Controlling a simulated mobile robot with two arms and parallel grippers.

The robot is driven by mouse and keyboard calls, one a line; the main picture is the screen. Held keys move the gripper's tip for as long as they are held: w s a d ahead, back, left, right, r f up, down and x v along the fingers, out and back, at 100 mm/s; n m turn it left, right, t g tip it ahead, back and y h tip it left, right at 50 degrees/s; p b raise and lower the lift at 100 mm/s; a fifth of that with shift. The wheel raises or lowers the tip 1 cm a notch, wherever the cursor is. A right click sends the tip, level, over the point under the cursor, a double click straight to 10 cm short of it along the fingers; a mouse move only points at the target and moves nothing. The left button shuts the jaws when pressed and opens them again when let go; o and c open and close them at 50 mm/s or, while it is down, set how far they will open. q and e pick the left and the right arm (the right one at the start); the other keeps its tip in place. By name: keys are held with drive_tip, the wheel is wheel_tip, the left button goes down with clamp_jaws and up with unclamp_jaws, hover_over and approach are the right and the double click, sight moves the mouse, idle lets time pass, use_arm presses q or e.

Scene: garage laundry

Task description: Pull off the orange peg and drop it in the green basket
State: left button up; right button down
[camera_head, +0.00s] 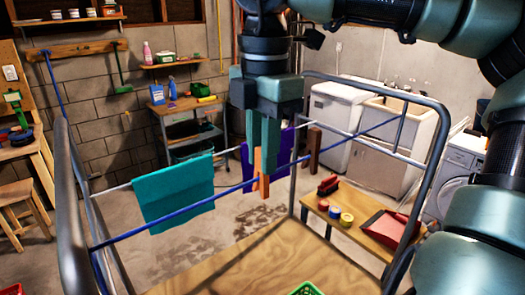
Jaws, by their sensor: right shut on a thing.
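The orange peg (264,188) is upright on the blue line (150,226) of the drying frame, and the line crosses it. My right gripper (263,160) points down from above and is shut on the upper part of the peg. The green basket (306,288) shows only as a piece of rim at the bottom edge, below and right of the peg. The rest of it is out of view. My left gripper is not in view.
A teal cloth (174,193) hangs left of the peg and a purple cloth (285,158) hangs behind it. Grey metal rails (438,150) surround the wooden board (230,268). A low bench (345,228) with a red dustpan (386,231) and tape rolls stands at right.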

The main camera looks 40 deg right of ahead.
drive_tip(key=shift+r+p, duration=1.95)
drive_tip(key=shift+r, duration=1.05)
